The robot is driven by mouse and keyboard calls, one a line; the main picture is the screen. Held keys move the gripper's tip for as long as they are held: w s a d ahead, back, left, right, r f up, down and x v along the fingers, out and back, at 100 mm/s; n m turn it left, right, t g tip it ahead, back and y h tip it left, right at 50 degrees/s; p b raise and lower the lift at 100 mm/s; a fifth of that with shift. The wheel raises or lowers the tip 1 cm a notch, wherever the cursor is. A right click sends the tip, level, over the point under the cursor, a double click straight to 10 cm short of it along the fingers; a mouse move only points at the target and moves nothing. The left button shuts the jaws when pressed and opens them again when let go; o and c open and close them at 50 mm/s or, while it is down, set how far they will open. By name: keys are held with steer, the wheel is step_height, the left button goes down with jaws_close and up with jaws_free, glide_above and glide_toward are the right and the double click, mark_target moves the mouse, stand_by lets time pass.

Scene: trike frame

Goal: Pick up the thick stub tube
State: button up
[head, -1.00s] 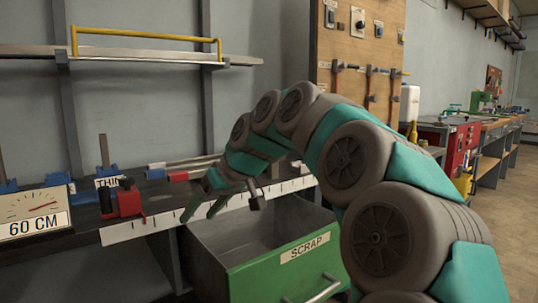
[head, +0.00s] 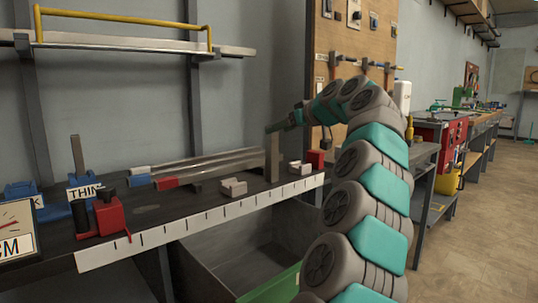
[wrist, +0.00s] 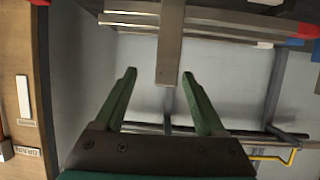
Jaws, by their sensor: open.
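A grey-brown upright stub (head: 272,157) stands near the right end of the bench; I take it to be the thick stub tube, though no label on it is readable. In the wrist view the stub (wrist: 170,50) comes down from the top edge, its end between my fingertips in the picture. My gripper (head: 278,126) is at the stub's upper end in the head view. It is open and empty in the wrist view (wrist: 158,73), with a green finger on either side. Whether a finger touches the stub, I cannot tell.
Long tubes (head: 210,165) lie on the bench behind pale blocks (head: 233,188). A red clamp (head: 103,217) and a thin upright tube (head: 77,153) by the "THIN" label stand left. A green-fronted scrap drawer (head: 270,288) is open below. A shelf with a yellow rail (head: 125,17) hangs above.

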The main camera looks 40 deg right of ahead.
steer(key=a+x, duration=0.1)
steer(key=x, duration=0.6)
steer(key=shift+f, duration=0.1)
jaws_close()
stand_by(0.5)
stand_by(0.8)
